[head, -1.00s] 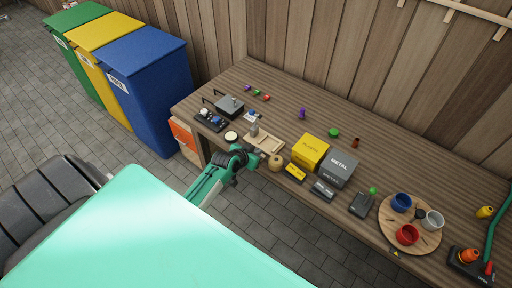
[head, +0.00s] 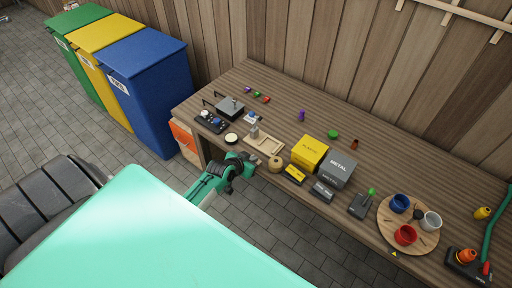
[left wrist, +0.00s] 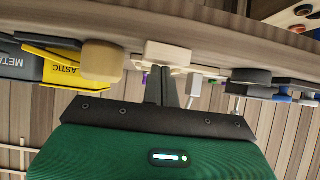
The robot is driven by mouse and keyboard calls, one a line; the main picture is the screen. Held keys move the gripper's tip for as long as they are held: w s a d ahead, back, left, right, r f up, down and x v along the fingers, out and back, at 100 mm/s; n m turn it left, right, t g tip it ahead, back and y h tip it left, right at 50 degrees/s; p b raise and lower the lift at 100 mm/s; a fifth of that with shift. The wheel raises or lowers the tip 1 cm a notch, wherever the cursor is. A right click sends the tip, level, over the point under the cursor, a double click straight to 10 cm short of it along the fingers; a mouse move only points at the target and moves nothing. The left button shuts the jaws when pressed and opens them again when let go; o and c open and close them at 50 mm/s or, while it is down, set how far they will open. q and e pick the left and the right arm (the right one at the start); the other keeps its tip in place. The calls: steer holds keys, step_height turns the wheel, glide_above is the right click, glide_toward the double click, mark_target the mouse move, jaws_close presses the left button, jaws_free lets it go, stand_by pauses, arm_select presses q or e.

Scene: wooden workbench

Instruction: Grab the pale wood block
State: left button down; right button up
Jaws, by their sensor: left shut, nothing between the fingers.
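The pale wood block (left wrist: 167,53) shows in the left wrist view as a small cream block at the bench edge, just beyond my fingertips. In the head view I cannot make it out clearly beside my gripper. My left gripper (head: 257,158) is at the front edge of the bench, in front of the pale tray. In the left wrist view its fingers (left wrist: 161,82) are together and empty, pointing toward the block. I cannot tell whether they touch it. My right gripper is not in view.
A tan roll (head: 276,163) stands close to the right of my gripper. A pale wooden tray (head: 276,152) lies behind it. Yellow (head: 309,152) and grey (head: 338,171) boxes stand further right. A round board (head: 420,245) holds cups.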

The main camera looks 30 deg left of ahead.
arm_select(q)
steer(key=shift+s+f, duration=0.25)
steer(key=shift+f, duration=0.15)
steer(key=shift+r+p, duration=0.65)
steer(key=shift+p, duration=0.15)
steer(key=shift+w, duration=0.2)
